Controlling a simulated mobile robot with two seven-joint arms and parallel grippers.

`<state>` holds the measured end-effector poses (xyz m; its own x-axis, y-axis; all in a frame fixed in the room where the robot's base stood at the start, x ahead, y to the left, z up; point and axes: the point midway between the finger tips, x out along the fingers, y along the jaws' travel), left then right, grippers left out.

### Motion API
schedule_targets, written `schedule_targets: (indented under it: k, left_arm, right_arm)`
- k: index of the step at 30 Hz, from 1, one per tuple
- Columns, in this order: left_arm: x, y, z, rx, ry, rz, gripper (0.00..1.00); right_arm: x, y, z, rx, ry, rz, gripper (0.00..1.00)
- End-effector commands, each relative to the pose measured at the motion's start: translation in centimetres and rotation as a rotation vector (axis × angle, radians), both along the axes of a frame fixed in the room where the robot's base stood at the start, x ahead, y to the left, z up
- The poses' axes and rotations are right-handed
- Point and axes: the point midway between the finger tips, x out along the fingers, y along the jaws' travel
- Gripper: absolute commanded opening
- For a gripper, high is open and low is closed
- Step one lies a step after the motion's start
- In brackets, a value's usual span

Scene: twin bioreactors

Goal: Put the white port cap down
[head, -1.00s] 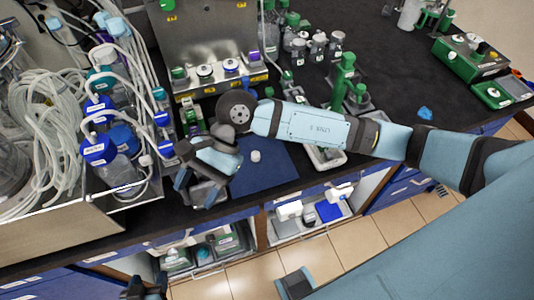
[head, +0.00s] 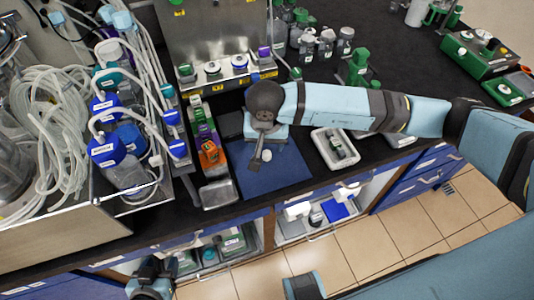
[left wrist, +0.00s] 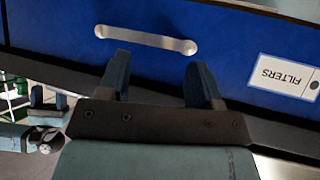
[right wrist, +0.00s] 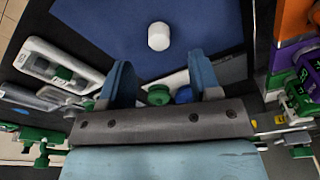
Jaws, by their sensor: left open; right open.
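The white port cap (head: 267,155) rests on the blue mat (head: 275,180) on the dark bench. In the right wrist view the cap (right wrist: 158,36) stands clear beyond the fingertips, on the bare mat (right wrist: 100,25). My right gripper (right wrist: 161,75) is open and empty, with the cap in line with the gap between its fingers. In the head view it hangs over the mat close to the cap. My left gripper (left wrist: 157,75) is open and empty, low in front of a blue drawer front; its arm end shows at the bottom left of the head view.
A narrow rack with an orange block (head: 210,153) stands left of the mat. A white tray (head: 336,148) with small parts lies to the right. A steel station with several caps (head: 212,67) stands behind. Tubed bottles (head: 107,150) crowd the left. An open shelf lies below the bench.

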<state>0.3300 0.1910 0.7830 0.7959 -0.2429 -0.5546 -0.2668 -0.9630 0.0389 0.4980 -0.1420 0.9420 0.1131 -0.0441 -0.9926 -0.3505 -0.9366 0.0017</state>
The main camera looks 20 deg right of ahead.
Motion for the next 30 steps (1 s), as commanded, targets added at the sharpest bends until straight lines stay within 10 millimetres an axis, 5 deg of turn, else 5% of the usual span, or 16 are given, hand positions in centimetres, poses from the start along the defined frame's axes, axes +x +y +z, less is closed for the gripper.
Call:
schedule_targets:
  k: [13,21,28,30]
  left_arm:
    - [0.0,0.2,0.7,0.01,-0.008,-0.005,0.59]
    - [-0.1,0.2,0.4,0.012,-0.004,-0.006,0.59]
    - [-0.1,0.2,0.4,0.012,-0.004,-0.006,0.59]
    - [-0.1,0.2,0.5,0.012,-0.005,-0.006,0.59]
  right_arm:
    - [0.3,-0.2,-5.1,0.001,0.003,-0.002,0.58]
    - [0.4,-0.2,-5.5,0.002,0.0,-0.001,0.58]
    - [0.4,-0.2,-5.5,0.001,0.001,-0.001,0.09]
    - [0.4,-0.2,-5.5,0.001,0.001,-0.001,0.05]
